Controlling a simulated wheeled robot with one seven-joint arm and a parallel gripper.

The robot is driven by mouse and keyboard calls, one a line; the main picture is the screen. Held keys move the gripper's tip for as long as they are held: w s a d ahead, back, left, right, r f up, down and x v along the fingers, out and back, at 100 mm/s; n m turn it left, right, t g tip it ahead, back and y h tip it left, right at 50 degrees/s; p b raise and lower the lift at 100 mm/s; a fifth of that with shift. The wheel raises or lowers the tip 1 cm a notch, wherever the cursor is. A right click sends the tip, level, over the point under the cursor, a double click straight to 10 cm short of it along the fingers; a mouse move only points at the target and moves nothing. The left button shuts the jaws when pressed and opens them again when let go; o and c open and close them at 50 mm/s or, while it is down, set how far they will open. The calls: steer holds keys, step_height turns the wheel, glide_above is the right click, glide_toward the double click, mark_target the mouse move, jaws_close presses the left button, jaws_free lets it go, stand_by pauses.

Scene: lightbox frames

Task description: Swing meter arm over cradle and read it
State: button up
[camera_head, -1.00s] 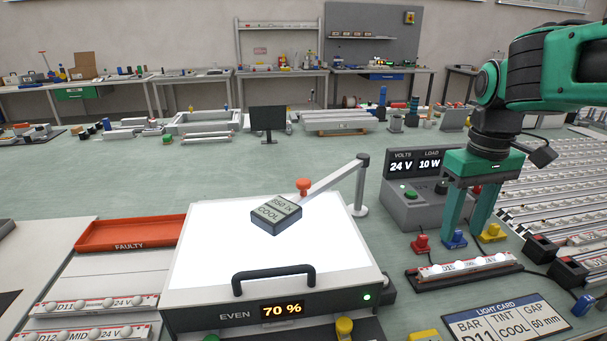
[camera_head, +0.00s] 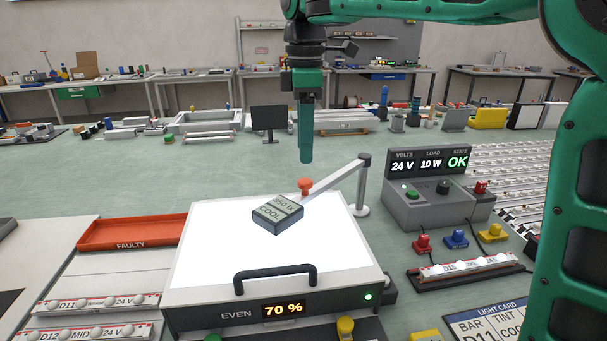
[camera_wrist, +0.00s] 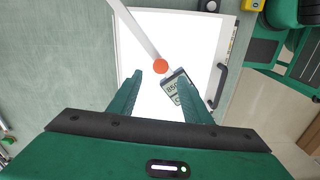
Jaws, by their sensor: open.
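The meter arm (camera_head: 332,180) is a pale bar reaching from a grey post (camera_head: 362,185) over the bright lit panel (camera_head: 220,240). It carries an orange knob (camera_head: 305,186) and a dark meter head (camera_head: 278,214), whose display seems to read 850 lx, COOL. My gripper (camera_head: 306,160) points down, empty, just above the knob in the head view. In the wrist view, its open fingers (camera_wrist: 162,80) stand either side of the line to the knob (camera_wrist: 160,66), with the right finger partly covering the meter head (camera_wrist: 173,87). I cannot tell which part is the cradle.
The panel box has a black handle (camera_head: 274,277) and reads EVEN 70 %. The power unit (camera_head: 435,190) reads 24 V, 10 W, OK. A light bar (camera_head: 468,267) lies in a black holder at right, beside red, blue and yellow buttons. A red FAULTY tray (camera_head: 130,232) is left.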

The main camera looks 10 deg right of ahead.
mark_target(305, 181)
step_height(305, 181, down, 7)
steer(key=shift+f, duration=0.2)
stand_by(0.3)
jaws_close()
